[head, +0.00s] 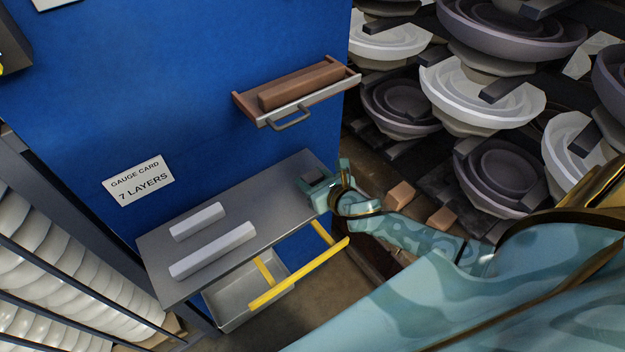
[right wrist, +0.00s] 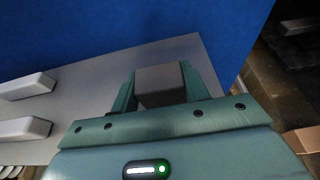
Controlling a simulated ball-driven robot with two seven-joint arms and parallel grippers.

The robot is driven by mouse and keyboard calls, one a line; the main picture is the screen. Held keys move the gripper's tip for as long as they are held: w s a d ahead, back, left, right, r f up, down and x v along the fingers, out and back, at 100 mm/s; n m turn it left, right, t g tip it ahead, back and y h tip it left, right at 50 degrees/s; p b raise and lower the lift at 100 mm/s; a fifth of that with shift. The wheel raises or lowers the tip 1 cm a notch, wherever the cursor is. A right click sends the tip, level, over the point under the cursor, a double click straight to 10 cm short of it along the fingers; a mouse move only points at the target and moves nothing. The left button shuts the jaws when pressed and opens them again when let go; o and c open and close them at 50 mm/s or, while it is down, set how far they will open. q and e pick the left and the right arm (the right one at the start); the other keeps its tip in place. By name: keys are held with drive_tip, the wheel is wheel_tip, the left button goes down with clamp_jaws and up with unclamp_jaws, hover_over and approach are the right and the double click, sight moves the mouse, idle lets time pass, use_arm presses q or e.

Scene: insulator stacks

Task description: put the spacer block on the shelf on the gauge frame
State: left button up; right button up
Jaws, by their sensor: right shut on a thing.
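My right gripper (head: 318,186) is at the right end of the grey shelf (head: 158,262). It is shut on a small dark grey block, the spacer block (right wrist: 160,84), which sits between the two fingers in the right wrist view. In the head view the gripper partly hides the block; I cannot tell whether it rests on the shelf or is just above it. Two pale bars, a short one (head: 198,221) and a longer one (head: 213,250), lie on the shelf's left half; they may be the gauge frame, but I cannot tell. My left gripper is not in view.
A brown wall tray (head: 243,103) with a handle holds a brown bar above the shelf. A yellow rail (head: 299,273) and a grey bin (head: 230,309) are below the shelf's front. Stacked insulators (head: 480,95) stand right. The shelf's middle is clear.

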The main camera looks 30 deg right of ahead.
drive_tip(key=o, duration=1.1)
drive_tip(key=shift+s+r, duration=0.1)
drive_tip(key=shift+r, duration=0.05)
drive_tip(key=a+v, duration=0.1)
drive_tip(key=v, duration=1)
drive_tip(key=shift+s+d, duration=0.4)
drive_tip(key=shift+d, duration=0.1)
